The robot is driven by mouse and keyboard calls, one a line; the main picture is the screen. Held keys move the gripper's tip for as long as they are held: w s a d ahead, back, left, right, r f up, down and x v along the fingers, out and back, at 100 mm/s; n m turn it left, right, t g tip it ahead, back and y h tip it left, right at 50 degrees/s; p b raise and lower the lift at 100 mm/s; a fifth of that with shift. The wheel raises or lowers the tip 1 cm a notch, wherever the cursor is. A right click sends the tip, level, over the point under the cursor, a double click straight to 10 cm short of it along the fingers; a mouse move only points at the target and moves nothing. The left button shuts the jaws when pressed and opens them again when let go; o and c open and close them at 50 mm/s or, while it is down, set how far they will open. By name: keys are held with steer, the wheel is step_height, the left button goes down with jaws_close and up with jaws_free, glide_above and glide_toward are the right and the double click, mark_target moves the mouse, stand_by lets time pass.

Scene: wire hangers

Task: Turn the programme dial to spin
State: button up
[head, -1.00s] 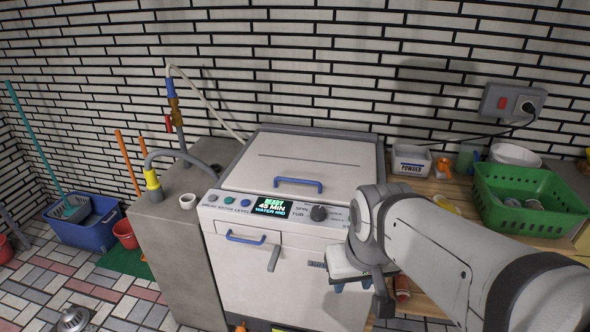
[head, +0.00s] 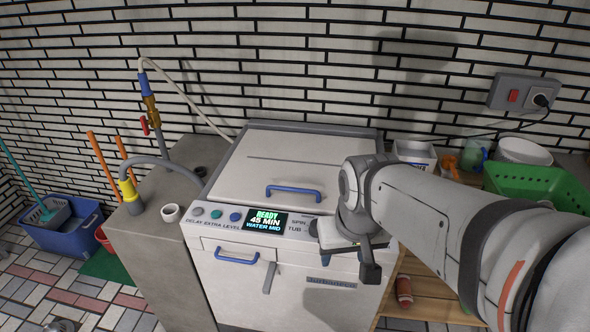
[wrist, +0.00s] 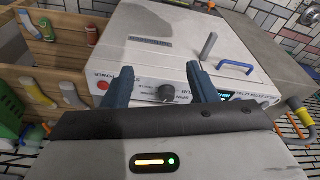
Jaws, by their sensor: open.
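The washing machine (head: 262,173) has a front panel with a lit display (head: 266,221) reading READY, 45 MIN, WATER MID. The words SPIN and TUB are printed beside the dial. My gripper (head: 345,240) is in front of the panel's right part and hides most of the dial in the head view. In the wrist view the dark round dial (wrist: 166,92) shows between my two open blue fingers (wrist: 159,70), with clear gaps on both sides. I cannot tell which label its pointer faces.
A blue lid handle (head: 294,190) and a blue drawer handle (head: 236,257) stick out nearby. A red button (wrist: 103,85) is close to one finger in the wrist view. A grey counter (head: 150,240) stands at left; a wooden bench with a green basket (head: 535,185) is at right.

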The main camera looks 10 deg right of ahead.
steer(key=shift+o, duration=0.6)
steer(key=w+m+g+p, duration=0.1)
steer(key=w+m+p, duration=0.1)
steer(key=w, duration=0.9)
steer(key=shift+w+m+p, duration=0.15)
steer(key=shift+m+p, duration=0.15)
steer(key=shift+m, duration=0.3)
steer(key=w+f+m, duration=0.1)
steer(key=w, duration=0.2)
steer(key=w+f+m+g+p, duration=0.1)
steer(key=w+f, duration=0.1)
steer(key=w+f+m, duration=0.1)
steer(key=w, duration=0.2)
steer(key=shift+w+f+p, duration=0.2)
steer(key=shift+w+p, duration=0.15)
steer(key=shift+w+f, duration=0.1)
steer(key=shift+f, duration=0.6)
step_height(320, 180, down, 7)
steer(key=shift+r+p, duration=0.1)
steer(key=shift+p, duration=0.25)
steer(key=shift+c, duration=0.5)
steer(key=c, duration=0.9)
